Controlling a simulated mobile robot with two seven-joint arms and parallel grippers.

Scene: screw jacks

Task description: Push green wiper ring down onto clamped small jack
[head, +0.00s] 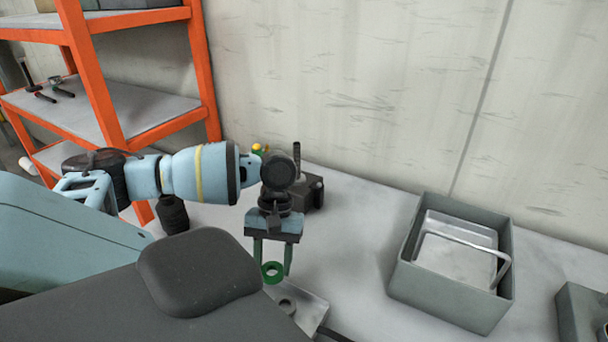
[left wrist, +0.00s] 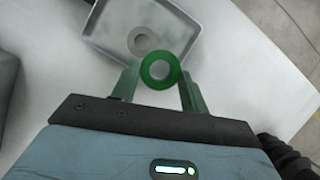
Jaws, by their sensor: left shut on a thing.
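My left gripper (head: 273,268) points down and is shut on the green wiper ring (head: 272,279), which sits between its two green fingertips. In the left wrist view the green ring (left wrist: 160,84) also shows between the fingers, with its hole facing the camera. Behind the gripper on the bench stands a dark block (head: 315,190) with an upright dark rod (head: 297,152). It may be the clamp with the small jack, but my wrist hides part of it and I cannot tell. The ring is apart from it. My right gripper is not in view.
Under the ring lies a shallow metal tray (head: 312,306) holding a grey ring (head: 287,305). A grey bin (head: 452,297) with a handled metal container stands to the right, and another grey box (head: 580,318) beyond it. An orange shelf (head: 100,90) stands at left. Bench between tray and bin is clear.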

